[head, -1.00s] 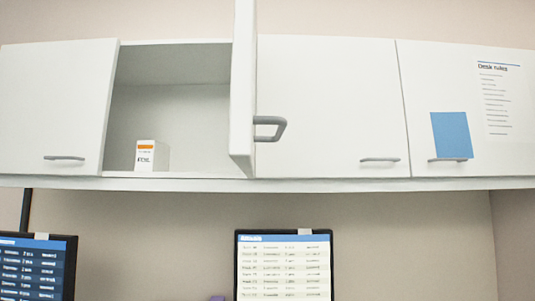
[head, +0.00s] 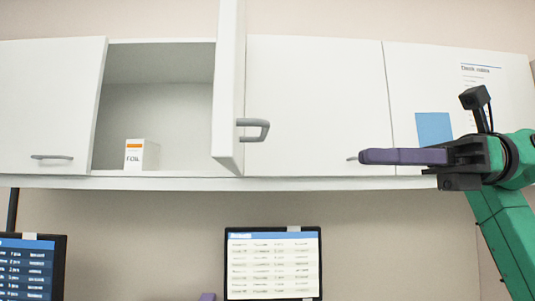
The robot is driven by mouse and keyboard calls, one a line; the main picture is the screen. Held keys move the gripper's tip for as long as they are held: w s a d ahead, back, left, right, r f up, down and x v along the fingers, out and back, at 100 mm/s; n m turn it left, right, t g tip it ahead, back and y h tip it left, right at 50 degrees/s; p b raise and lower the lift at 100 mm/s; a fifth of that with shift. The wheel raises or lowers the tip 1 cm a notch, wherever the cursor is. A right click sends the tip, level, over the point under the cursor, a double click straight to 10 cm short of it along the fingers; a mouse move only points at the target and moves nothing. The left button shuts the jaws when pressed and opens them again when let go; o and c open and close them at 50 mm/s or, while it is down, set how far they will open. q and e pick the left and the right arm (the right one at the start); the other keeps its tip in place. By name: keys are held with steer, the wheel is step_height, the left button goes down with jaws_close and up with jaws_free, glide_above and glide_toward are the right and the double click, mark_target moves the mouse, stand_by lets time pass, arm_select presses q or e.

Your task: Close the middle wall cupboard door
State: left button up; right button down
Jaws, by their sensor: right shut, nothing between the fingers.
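The middle wall cupboard door (head: 229,90) stands open, swung out toward me and seen nearly edge-on. Its grey handle (head: 254,130) sticks out to the right of the door near its lower end. The open compartment (head: 160,105) shows to the left of the door, with a white and orange FOIL box (head: 141,155) on its floor. My right gripper (head: 364,156) is shut and empty, its purple fingers pointing left, to the right of the handle and apart from it in the picture.
Closed white doors flank the opening, on the left (head: 45,110) and right (head: 315,100). A blue sheet (head: 433,129) and a printed notice (head: 481,72) are on the far right door, partly behind my right arm. Two monitors, left (head: 30,265) and centre (head: 272,262), stand below.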

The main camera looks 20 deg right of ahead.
glide_toward(235, 158)
steer(key=p+x, duration=0.2)
steer(key=x, duration=0.4)
steer(key=shift+w+r+p, duration=0.1)
steer(key=shift+r+p, duration=0.1)
steer(key=shift+p, duration=0.2)
steer(key=shift+w+a+f, duration=0.15)
steer(key=shift+w+a, duration=0.05)
steer(key=shift+a, duration=0.2)
steer(key=shift+s, duration=0.1)
